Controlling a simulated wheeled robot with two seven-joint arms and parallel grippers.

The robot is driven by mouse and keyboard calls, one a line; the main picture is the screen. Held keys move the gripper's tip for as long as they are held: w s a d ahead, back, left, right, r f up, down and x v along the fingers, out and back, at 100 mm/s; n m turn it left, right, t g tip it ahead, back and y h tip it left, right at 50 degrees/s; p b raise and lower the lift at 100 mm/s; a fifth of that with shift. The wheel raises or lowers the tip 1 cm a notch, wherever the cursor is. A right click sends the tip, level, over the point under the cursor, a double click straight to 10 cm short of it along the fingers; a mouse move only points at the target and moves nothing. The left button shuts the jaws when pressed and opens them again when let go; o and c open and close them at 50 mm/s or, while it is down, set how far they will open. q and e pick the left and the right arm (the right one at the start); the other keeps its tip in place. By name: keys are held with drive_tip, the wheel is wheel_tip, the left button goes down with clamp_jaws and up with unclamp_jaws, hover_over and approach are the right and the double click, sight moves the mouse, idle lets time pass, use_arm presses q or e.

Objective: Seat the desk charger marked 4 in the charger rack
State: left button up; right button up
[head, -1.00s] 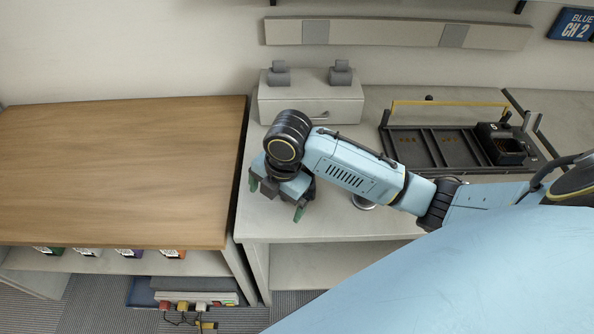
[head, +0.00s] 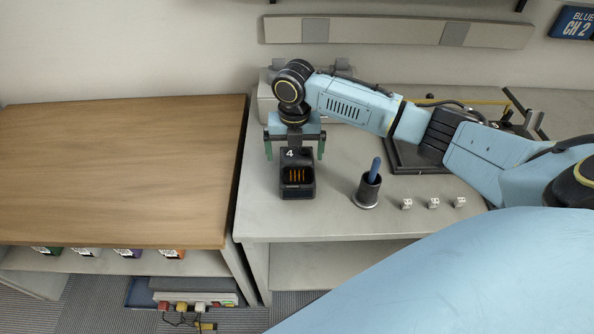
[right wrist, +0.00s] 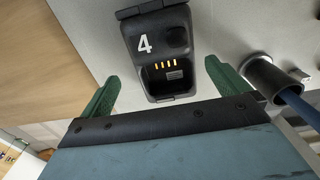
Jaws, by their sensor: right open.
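The desk charger marked 4 (head: 298,188) is a black block with a white 4 and gold contacts in its pocket. It stands on the grey table, and also shows in the right wrist view (right wrist: 160,48). My right gripper (head: 295,157) is open, its green fingers on either side of the charger's back part, with gaps visible in the right wrist view (right wrist: 161,72). The charger rack (head: 408,160), a dark tray with a yellow bar, is at the right, largely hidden behind my right arm. My left gripper is not in view.
A dark cup (head: 367,191) with a blue-handled thing stands right of the charger. Three small white cubes (head: 433,203) lie further right. A grey drawer box (head: 266,101) is behind my gripper. The wooden tabletop (head: 120,170) at the left is bare.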

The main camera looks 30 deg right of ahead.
sight(297, 164)
drive_tip(key=f, duration=0.5)
drive_tip(key=shift+d+f+b, duration=0.3)
drive_tip(key=shift+f+b, duration=0.05)
drive_tip(key=shift+b, duration=0.05)
drive_tip(key=shift+r, duration=0.1)
drive_tip(key=c, duration=1.1)
